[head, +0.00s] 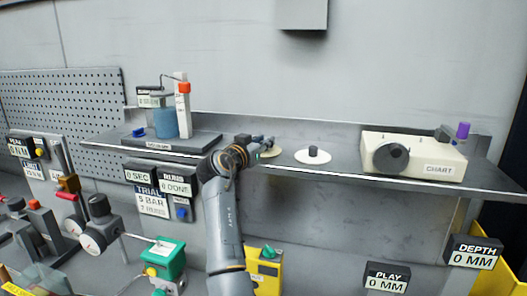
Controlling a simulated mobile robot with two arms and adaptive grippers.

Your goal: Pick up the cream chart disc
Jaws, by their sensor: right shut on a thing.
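The picture is too small to tell whether the disc is lifted clear of the shelf. A white disc with a dark knob (313,158) lies flat just right of it. The cream CHART box (436,155) with a dark round dial stands at the right of the shelf. My left gripper is not in view.
The shelf's (340,176) front edge runs below my right gripper. A stand with a blue beaker (165,123) is at the shelf's left. A purple-topped item (462,131) stands by the CHART box. Gauges, a green box (165,256) and a yellow box (267,268) sit lower.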

